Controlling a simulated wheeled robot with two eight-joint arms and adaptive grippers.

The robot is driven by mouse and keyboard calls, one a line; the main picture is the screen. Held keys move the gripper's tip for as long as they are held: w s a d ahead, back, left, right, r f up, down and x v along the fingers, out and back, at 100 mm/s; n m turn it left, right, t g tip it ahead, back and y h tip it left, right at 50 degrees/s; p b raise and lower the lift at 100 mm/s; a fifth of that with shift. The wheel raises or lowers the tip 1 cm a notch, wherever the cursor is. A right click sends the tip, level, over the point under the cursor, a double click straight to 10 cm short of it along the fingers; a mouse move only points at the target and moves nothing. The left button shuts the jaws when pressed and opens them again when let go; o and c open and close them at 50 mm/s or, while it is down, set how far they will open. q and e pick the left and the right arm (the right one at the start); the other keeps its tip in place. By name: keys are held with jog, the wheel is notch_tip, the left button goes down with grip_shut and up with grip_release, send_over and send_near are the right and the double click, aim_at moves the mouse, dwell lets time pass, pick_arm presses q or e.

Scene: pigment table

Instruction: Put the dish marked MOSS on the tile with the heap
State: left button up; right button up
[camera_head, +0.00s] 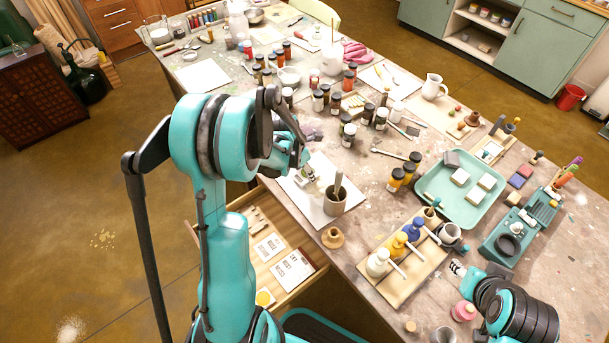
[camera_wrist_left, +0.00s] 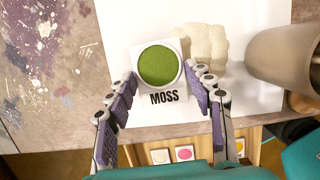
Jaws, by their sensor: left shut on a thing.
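The dish marked MOSS (camera_wrist_left: 158,66) is a white square piece with a round well of green pigment and black lettering on its near edge. In the left wrist view my left gripper (camera_wrist_left: 162,74) has its two fingers closed on its sides. The dish is over a white sheet (camera_wrist_left: 120,30); I cannot tell whether it touches it. A cream lumpy piece (camera_wrist_left: 208,45) lies just right of the dish. I cannot clearly make out a tile with a heap. In the head view my left gripper (camera_head: 302,166) is over the white sheet (camera_head: 312,207). My right gripper (camera_head: 458,268) shows only partly at lower right.
A grey-brown cup (camera_head: 335,203) stands close to the right of my left gripper. An open drawer (camera_head: 276,250) below the table edge holds cards and small tiles. Bottles on a wooden rack (camera_head: 402,270), a teal tray (camera_head: 462,190) and several jars crowd the table to the right.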

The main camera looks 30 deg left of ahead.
pick_arm(q)
jog(key=shift+f, duration=0.55)
pick_arm(e)
jog(key=shift+f, duration=0.25)
pick_arm(q)
jog(key=shift+f, duration=0.15)
jog(key=o, duration=1.2)
pick_arm(e)
jog(key=shift+f, duration=0.1)
